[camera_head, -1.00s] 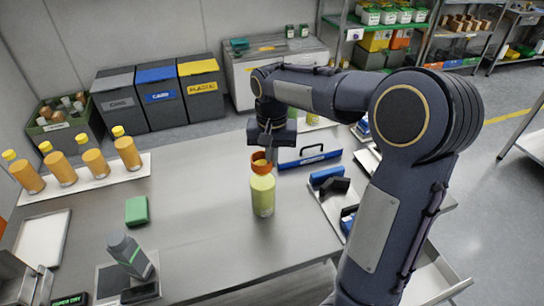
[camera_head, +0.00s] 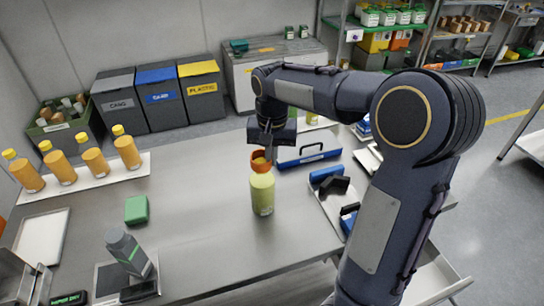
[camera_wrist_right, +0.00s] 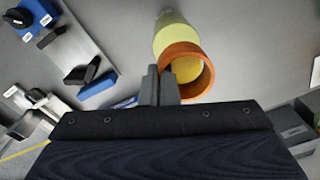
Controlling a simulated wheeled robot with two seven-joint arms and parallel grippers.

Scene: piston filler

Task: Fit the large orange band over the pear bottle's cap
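The pear bottle (camera_head: 262,193), pale yellow-green, stands upright on the steel table in the head view. It also shows in the wrist view (camera_wrist_right: 173,34), partly behind the band. The large orange band (camera_head: 261,167) is at the bottle's top, and its ring shows in the wrist view (camera_wrist_right: 205,85). Yellow of the cap (camera_wrist_right: 186,69) shows through the band's opening. I cannot tell how far the band sits down over the cap. My right gripper (camera_head: 268,150) is above the bottle, with its fingers (camera_wrist_right: 161,84) close together on the band's wall. My left gripper is not in view.
A tray with several orange bottles (camera_head: 93,163) is at the left. A green sponge (camera_head: 137,209) and a grey bottle (camera_head: 128,250) stand left of the pear bottle. A blue tool carrier (camera_head: 309,157) and a tray with black and blue items (camera_head: 335,190) lie right.

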